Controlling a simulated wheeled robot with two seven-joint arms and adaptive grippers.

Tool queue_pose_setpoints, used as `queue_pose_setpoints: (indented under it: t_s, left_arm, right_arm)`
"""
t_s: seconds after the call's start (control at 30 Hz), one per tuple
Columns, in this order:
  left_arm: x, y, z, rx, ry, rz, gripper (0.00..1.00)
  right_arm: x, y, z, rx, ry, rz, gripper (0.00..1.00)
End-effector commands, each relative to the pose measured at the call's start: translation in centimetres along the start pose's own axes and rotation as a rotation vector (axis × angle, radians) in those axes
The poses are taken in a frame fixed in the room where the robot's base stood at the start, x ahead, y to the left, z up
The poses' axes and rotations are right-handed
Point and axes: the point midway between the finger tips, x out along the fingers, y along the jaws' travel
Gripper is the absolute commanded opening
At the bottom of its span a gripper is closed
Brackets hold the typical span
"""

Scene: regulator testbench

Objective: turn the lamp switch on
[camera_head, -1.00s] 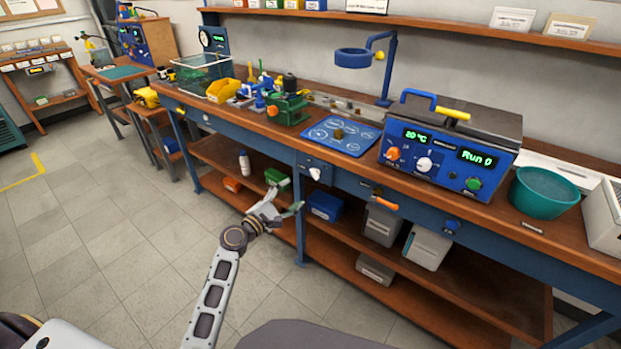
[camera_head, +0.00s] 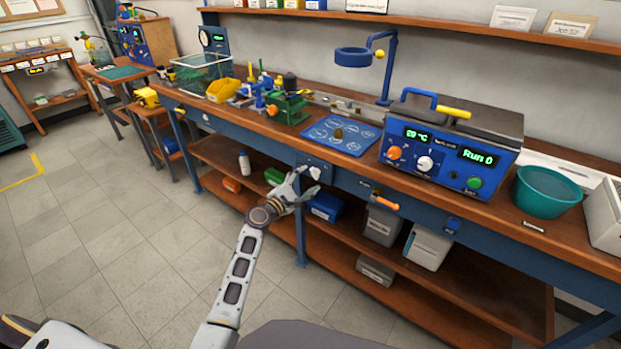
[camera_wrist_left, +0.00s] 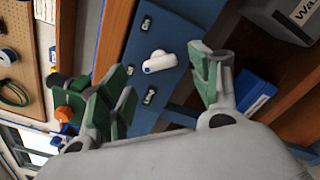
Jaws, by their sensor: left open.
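A white switch knob (camera_head: 315,173) sits on a blue panel on the bench's front edge; I take it for the lamp switch. It also shows in the left wrist view (camera_wrist_left: 160,62), with its narrow end pointing left and a small blue mark on it. My left gripper (camera_head: 303,187) is open and empty, just in front of and a little below the knob. In the left wrist view its green-padded fingers (camera_wrist_left: 165,85) stand apart on either side of the knob, and I see no contact. The blue ring lamp (camera_head: 352,58) stands on the bench; no glow shows. My right gripper is out of view.
Above the panel are a blue mat (camera_head: 345,136) and a green vise (camera_head: 288,108). A blue control unit (camera_head: 445,155) stands to the right. An orange handle (camera_head: 385,202) juts from the bench front. A blue bin (camera_head: 325,206) sits on the shelf below.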

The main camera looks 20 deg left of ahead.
Motion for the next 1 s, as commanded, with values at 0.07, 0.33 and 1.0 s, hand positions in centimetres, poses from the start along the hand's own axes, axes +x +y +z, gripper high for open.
queue_pose_setpoints:
  t_s: [0.07, 0.33, 1.0]
  left_arm:
    - [0.8, 0.0, 0.0, 0.0, -0.001, 0.0, 0.62]
    - [2.6, 0.0, 0.0, 0.0, 0.0, 0.001, 0.62]
    - [3.1, 0.0, 0.0, 0.0, 0.0, 0.0, 0.38]
  right_arm:
    - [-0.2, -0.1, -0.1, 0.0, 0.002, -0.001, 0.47]
    - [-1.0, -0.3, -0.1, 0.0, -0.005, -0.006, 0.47]
    - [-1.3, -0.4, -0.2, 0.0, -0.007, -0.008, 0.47]
